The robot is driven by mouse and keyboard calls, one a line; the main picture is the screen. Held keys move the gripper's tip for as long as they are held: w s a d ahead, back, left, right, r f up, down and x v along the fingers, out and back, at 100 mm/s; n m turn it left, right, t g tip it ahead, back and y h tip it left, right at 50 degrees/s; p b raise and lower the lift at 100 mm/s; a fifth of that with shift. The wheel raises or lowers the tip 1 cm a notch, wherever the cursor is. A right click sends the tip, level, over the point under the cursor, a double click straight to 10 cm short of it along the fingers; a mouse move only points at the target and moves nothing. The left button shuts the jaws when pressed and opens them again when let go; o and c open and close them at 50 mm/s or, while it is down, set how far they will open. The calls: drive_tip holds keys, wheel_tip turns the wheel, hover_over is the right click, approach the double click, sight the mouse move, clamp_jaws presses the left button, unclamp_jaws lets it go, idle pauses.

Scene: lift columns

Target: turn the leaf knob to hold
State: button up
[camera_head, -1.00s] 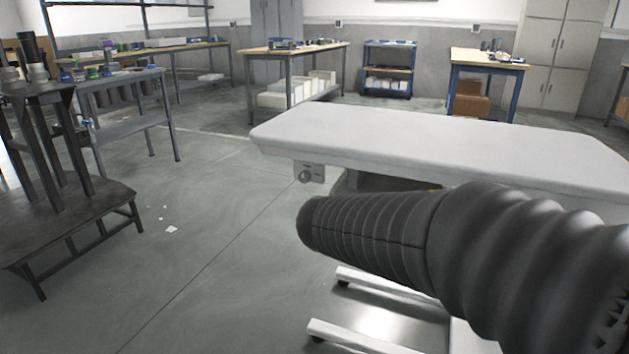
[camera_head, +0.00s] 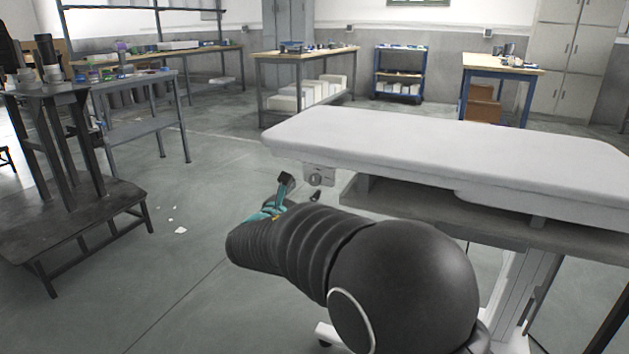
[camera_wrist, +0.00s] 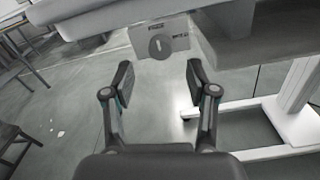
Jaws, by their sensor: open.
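A small round grey knob (camera_head: 315,181) sits on a light plate (camera_head: 328,173) under the left end of the white padded table (camera_head: 440,150). In the wrist view the knob (camera_wrist: 159,46) shows a pale slot-like mark, with small dark labels above it and to its right, too small to read. My gripper (camera_head: 300,188) is just below and in front of the plate in the head view. In the wrist view my gripper (camera_wrist: 159,78) is open and empty, its fingers either side of the line to the knob, apart from it.
The table's white base (camera_wrist: 255,128) stands at the right in the wrist view. A dark stand (camera_head: 70,195) is at the far left. Benches and a blue cart (camera_head: 398,75) line the back. The floor left of the table is mostly clear.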

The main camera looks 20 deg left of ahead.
sight(314, 181)
drive_tip(key=w, duration=0.6)
drive_tip(key=shift+w+d+p, duration=0.3)
drive_tip(key=shift+w, duration=0.1)
drive_tip(key=shift+c, duration=0.3)
clamp_jaws()
